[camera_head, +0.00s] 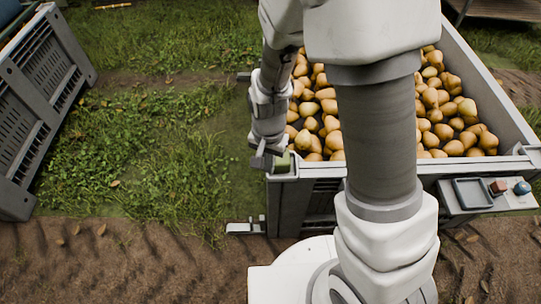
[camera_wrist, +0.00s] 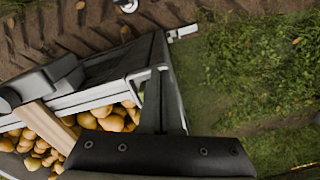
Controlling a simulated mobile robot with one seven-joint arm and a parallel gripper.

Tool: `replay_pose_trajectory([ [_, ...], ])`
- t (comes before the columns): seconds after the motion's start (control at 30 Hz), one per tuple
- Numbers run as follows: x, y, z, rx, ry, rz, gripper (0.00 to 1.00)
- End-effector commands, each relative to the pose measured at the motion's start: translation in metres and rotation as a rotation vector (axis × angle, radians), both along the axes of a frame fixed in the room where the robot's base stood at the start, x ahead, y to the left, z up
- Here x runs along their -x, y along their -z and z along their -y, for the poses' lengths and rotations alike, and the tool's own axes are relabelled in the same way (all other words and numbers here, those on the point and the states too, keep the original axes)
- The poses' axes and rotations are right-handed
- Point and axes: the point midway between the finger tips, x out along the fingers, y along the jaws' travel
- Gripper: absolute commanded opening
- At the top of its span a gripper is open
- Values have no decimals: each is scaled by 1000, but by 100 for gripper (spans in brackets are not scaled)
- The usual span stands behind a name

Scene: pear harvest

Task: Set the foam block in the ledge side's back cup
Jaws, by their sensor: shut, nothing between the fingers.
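My gripper (camera_head: 266,158) hangs at the near left corner of the pear crate in the head view, pointing down. It is shut and empty. A small pale green block-like thing (camera_head: 283,163) sits at that crate corner, just right of my fingers; I cannot tell if they touch. I cannot tell for sure that it is the foam block. A small red-brown block (camera_head: 498,187) lies on the grey side ledge (camera_head: 462,203) at the right, between a dark shallow tray (camera_head: 473,193) and a blue round thing (camera_head: 522,188). I cannot make out any cup clearly.
The crate (camera_head: 500,90) is full of yellow pears (camera_head: 430,100); its corner also shows in the wrist view (camera_wrist: 140,75). Another grey crate (camera_head: 35,100) stands at the left. Grass and bare soil between them are open. My arm hides part of the crate front.

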Motion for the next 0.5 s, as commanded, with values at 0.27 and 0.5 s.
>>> replay_pose_trajectory([
  [0.27, 1, 65, 1, 2, 0, -5, 0],
  [0.5, -20, 84, 9, -1, 2, 4, 0],
])
